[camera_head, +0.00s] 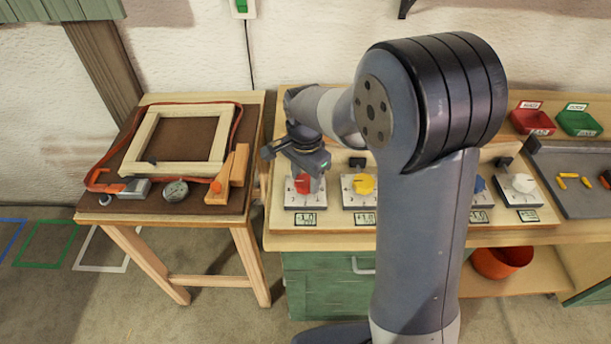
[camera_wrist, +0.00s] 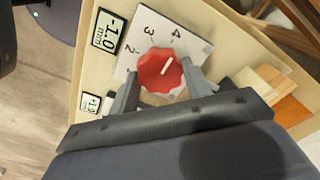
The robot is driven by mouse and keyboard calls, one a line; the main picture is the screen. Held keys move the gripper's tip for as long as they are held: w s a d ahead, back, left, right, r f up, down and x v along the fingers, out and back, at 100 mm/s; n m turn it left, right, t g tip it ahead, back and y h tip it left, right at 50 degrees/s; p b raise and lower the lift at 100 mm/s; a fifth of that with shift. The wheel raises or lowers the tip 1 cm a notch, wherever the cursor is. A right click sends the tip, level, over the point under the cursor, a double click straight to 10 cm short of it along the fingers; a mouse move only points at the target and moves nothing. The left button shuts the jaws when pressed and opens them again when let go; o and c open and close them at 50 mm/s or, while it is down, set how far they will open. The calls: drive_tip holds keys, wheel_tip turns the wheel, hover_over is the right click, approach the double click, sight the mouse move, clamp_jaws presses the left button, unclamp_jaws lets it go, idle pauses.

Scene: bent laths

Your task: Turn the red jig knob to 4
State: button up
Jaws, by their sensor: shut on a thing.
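The red jig knob (camera_wrist: 162,70) sits on a white dial plate (camera_wrist: 205,48) with the numbers 2, 3 and 4 visible. My gripper (camera_wrist: 160,69) is shut on the knob, one finger on each side. The white line on the knob slants up and right, roughly towards the 4; I cannot tell if it lines up exactly. A display (camera_wrist: 108,31) beside the plate reads -1.0 mm. In the head view the red knob (camera_head: 303,184) is partly hidden under my gripper (camera_head: 311,174).
A yellow knob (camera_head: 363,184), a blue knob (camera_head: 480,185) and a white knob (camera_head: 522,183) stand in the same row. A side table (camera_head: 190,221) at left bears a wooden frame (camera_head: 146,130) and a gauge (camera_head: 176,190). Red and green trays lie at the back right.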

sight(305, 181)
drive_tip(key=o, duration=1)
wheel_tip(305, 181, up, 11)
drive_tip(key=shift+f, duration=0.15)
wheel_tip(305, 181, down, 11)
drive_tip(key=shift+n, duration=0.3)
idle(0.3)
drive_tip(key=shift+r, duration=0.25)
